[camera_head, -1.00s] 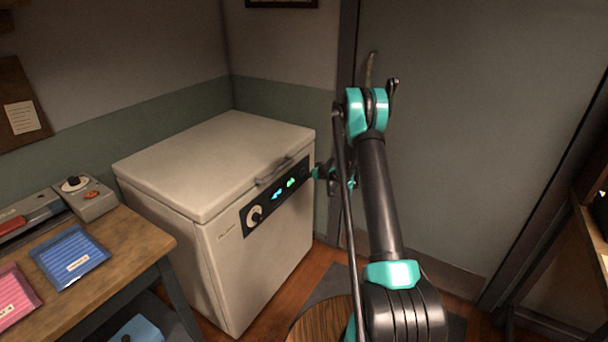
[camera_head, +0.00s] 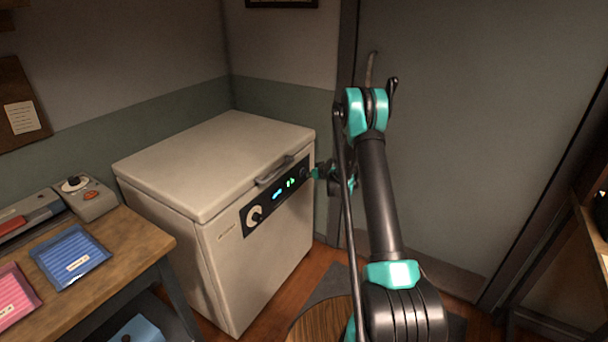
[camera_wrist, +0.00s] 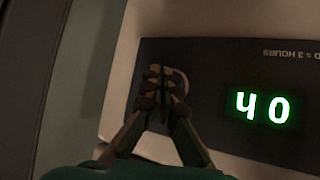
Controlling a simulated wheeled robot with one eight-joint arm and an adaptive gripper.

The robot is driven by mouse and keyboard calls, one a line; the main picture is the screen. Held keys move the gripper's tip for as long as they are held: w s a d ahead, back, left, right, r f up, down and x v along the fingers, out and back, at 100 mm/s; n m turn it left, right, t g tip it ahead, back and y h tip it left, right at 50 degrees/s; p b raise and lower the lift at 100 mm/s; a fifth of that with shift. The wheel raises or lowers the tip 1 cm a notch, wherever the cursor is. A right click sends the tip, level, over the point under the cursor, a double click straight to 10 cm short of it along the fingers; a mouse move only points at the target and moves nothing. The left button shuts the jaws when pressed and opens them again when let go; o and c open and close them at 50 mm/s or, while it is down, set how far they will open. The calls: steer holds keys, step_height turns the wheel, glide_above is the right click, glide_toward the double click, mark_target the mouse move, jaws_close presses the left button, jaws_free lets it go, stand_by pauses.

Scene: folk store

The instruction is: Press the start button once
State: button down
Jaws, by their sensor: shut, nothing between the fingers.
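The white chest machine (camera_head: 215,170) stands against the corner with its lid shut. Its dark control panel (camera_head: 262,205) carries a white dial, a blue display, a green display (camera_head: 291,183) and a round button (camera_head: 304,173) at the right end. My gripper (camera_head: 315,173) is shut and empty, its tips at that end of the panel. In the wrist view, my gripper (camera_wrist: 162,75) covers most of a round button (camera_wrist: 181,84); its label is not visible. I cannot tell whether the tips touch it. The lit green display (camera_wrist: 264,107) sits right of the tips, its characters upside down.
A wooden table (camera_head: 135,240) at the left holds a blue packet (camera_head: 70,255), a pink packet (camera_head: 15,295) and a grey device (camera_head: 88,198). A grey door (camera_head: 480,130) is at the right. A round wooden top (camera_head: 322,322) is at the bottom.

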steer(key=shift+a, duration=0.1)
steer(key=shift+w+a, duration=0.25)
steer(key=shift+w+a, duration=0.25)
steer(key=shift+a, duration=0.15)
stand_by(0.8)
steer(key=shift+d, duration=0.1)
steer(key=shift+s+d, duration=0.5)
steer(key=shift+d, duration=0.1)
steer(key=shift+d, duration=0.1)
stand_by(0.3)
steer(key=shift+s+d, duration=0.75)
steer(key=shift+d, duration=0.25)
steer(key=shift+s+d, duration=0.7)
steer(key=shift+d, duration=0.25)
steer(key=shift+r, duration=0.1)
